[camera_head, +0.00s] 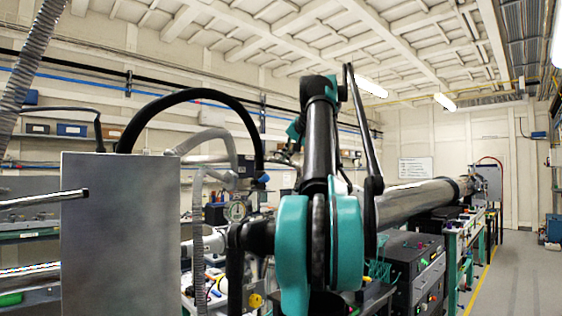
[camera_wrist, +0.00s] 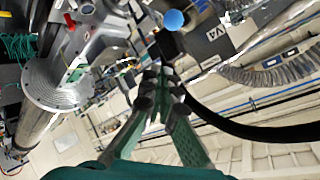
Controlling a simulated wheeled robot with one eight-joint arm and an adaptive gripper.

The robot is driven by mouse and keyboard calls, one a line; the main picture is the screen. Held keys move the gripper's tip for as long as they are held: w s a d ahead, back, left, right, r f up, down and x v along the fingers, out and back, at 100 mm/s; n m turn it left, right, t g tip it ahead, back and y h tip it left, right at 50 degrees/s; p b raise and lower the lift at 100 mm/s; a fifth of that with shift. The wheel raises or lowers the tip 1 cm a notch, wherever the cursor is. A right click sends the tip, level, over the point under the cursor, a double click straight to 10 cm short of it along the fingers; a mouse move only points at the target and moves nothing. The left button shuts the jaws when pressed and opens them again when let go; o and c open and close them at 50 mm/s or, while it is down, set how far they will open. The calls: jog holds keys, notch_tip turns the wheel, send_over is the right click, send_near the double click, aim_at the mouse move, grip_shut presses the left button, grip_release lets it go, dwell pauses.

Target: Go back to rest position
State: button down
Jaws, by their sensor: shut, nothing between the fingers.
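My gripper (camera_wrist: 161,76) shows in the wrist view with its green and dark fingers brought together at the tips. It is shut and I see nothing held in it. In the camera_head view my teal and black arm stands raised in the middle of the picture, bent at its joints. I cannot clearly make out the fingers in that view. No loose object that the task names is in view.
A grey metal panel (camera_head: 118,235) stands close at the left. A long steel beam pipe (camera_head: 410,200) runs behind my arm to the right. Dark equipment boxes (camera_head: 412,265) stand below it. The floor (camera_head: 520,275) at the far right is clear.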

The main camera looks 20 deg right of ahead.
jog(key=shift+s+r, duration=0.15)
jog(key=shift+s, duration=0.35)
jog(key=s+a+f+n+g, duration=0.15)
jog(key=a+f, duration=0.35)
jog(key=f, duration=0.8)
jog(key=a+f+n+g+y, duration=0.15)
jog(key=a+f, duration=0.35)
jog(key=f, duration=0.8)
jog(key=a+f+n+g, duration=0.2)
jog(key=a+f, duration=0.3)
jog(key=f, duration=0.8)
jog(key=s+a+f+n+g+h, duration=0.1)
jog(key=s+a+f, duration=0.2)
jog(key=s+f, duration=0.9)
jog(key=s+a+f+n+g+h, duration=0.1)
jog(key=s+a+f+n, duration=0.1)
jog(key=s+f, duration=1.1)
notch_tip(320, 180, down, 6)
jog(key=shift+s+a+f+g, duration=0.1)
jog(key=shift+s+a+g, duration=0.25)
jog(key=shift+a, duration=0.4)
